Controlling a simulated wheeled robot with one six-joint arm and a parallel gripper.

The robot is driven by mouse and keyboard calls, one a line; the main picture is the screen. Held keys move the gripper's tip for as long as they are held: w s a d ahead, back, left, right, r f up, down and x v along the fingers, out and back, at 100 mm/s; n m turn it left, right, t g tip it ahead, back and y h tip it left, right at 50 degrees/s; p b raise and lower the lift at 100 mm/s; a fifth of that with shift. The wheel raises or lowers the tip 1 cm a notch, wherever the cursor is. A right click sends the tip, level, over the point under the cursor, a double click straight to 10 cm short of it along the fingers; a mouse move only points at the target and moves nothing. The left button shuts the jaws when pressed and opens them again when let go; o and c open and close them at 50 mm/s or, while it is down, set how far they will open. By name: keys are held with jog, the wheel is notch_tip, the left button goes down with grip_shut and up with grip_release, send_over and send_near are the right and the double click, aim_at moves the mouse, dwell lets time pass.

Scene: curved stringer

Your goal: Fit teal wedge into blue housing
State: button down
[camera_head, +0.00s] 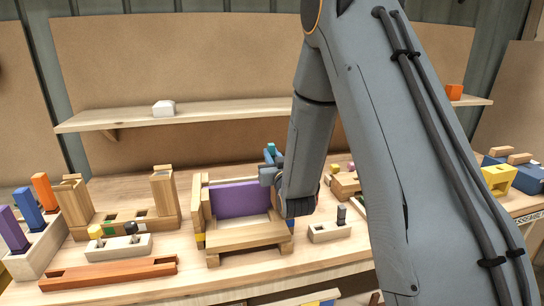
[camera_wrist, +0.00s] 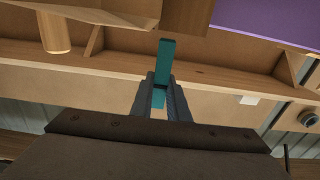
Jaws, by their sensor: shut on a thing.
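My gripper (camera_wrist: 161,80) is shut on the teal wedge (camera_wrist: 167,55), which sticks out beyond the fingertips in the wrist view. In the head view my gripper (camera_head: 272,168) is raised above the bench, by the right side of a wooden frame, and a small part of the teal wedge (camera_head: 271,147) shows at its top. A blue body (camera_head: 529,178), which looks like the blue housing, lies at the far right of the bench, well away from my gripper. Its opening cannot be made out.
The wooden frame (camera_head: 250,236) holds a purple panel (camera_head: 240,199). Wooden stands and blocks with coloured pegs (camera_head: 24,205) fill the left. A small peg block (camera_head: 329,232) stands right of the frame. A shelf (camera_head: 215,112) runs behind. My arm hides much of the right side.

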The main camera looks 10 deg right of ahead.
jog(key=shift+f+b, duration=1.85)
jog(key=shift+f, duration=0.5)
jog(key=c, duration=1.6)
grip_release()
jog(key=s+b, duration=0.2)
jog(key=s, duration=0.5)
jog(key=shift+s+f, duration=0.15)
jog(key=shift+s, duration=0.25)
